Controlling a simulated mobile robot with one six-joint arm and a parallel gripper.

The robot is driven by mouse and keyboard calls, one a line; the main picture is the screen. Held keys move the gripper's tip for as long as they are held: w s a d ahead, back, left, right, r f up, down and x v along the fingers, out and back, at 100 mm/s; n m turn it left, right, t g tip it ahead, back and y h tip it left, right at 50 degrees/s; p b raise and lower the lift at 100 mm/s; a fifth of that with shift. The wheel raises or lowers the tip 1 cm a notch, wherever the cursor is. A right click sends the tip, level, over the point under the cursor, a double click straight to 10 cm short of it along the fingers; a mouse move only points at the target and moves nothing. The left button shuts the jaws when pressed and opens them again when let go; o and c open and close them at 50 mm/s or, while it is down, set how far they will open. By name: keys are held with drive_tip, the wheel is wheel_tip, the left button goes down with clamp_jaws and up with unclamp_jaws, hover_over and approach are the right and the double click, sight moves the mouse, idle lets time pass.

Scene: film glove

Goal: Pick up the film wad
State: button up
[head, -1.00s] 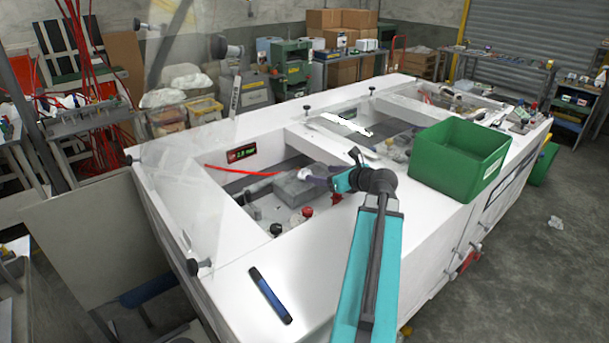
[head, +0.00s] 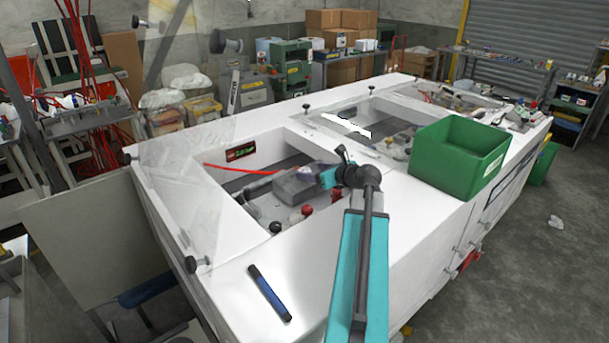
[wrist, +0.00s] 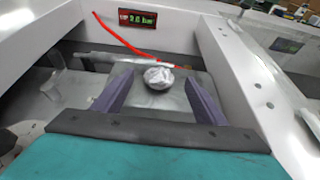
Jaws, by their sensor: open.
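The film wad (wrist: 159,77) is a small crumpled whitish ball in the wrist view, resting on a flat grey block (wrist: 182,94) inside the machine's recess. In the head view the wad is small and largely covered by my gripper (head: 315,170). In the wrist view my gripper (wrist: 157,88) is open, with a purple finger on each side of the wad and a gap to each. The wad sits near the far ends of the fingers; I cannot tell how high they are above the block.
A red cable (wrist: 125,36) and a lit pressure display (wrist: 140,17) lie beyond the wad. White walls (wrist: 238,70) edge the recess. Red and black knobs (head: 307,210) stand in front of the block. A green bin (head: 440,160) and a blue marker-like object (head: 270,294) sit on the white top.

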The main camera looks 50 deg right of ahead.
sight(308, 169)
drive_tip(key=shift+b+x, duration=0.7)
drive_tip(key=shift+x, duration=1.2)
drive_tip(key=shift+s, duration=0.1)
drive_tip(key=c, duration=1.1)
drive_tip(key=shift+r, duration=0.15)
drive_tip(key=shift+r+b, duration=1.45)
drive_tip(key=shift+r, duration=3.35)
